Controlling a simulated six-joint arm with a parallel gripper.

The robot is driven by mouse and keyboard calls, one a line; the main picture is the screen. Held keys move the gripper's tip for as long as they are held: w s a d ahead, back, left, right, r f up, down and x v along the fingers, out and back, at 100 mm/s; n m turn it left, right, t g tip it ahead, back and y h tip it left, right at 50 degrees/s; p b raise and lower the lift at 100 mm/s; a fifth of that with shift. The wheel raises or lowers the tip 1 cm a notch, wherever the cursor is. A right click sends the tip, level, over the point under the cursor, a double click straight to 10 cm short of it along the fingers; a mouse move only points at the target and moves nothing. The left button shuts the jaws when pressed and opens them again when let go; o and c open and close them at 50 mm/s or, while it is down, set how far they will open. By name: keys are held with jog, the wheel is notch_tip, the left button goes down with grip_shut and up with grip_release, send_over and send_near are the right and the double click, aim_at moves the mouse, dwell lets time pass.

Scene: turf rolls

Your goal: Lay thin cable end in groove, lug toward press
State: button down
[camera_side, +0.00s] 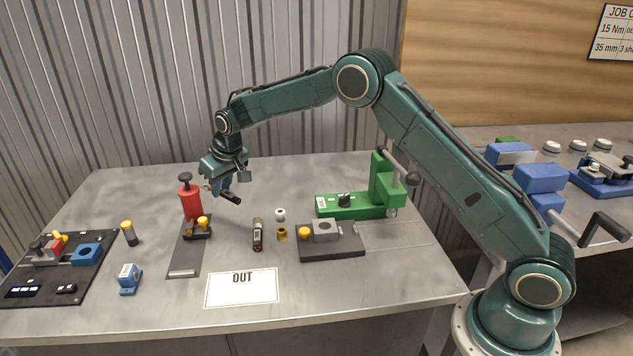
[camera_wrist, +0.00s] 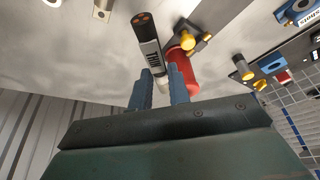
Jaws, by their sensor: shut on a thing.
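My gripper (camera_side: 226,186) is shut on a short dark cable piece (camera_side: 231,196) and holds it above the table, right of a red cylinder (camera_side: 189,203). In the wrist view the cable (camera_wrist: 149,45) runs between the blue fingers (camera_wrist: 160,75). It has a pale printed label and a dark end with orange dots. I cannot make out a lug. The red cylinder stands at the back of a long grey plate (camera_side: 184,262), with a yellow-knobbed fixture (camera_side: 198,229) in front of it. A green lever press (camera_side: 345,207) stands at the right. I cannot make out a groove.
A labelled dark cylinder (camera_side: 258,238), a brass piece (camera_side: 282,235) and a white ring (camera_side: 280,214) stand mid-table. A dark plate with a grey block (camera_side: 326,231) is right of them. An OUT card (camera_side: 242,288) lies in front. A blue block (camera_side: 129,280) is at the left.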

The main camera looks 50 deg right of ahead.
aim_at(233, 196)
jog(key=shift+f, duration=5.5)
jog(key=shift+f, duration=0.15)
jog(key=c, duration=1.3)
grip_release()
jog(key=shift+v, duration=6.15)
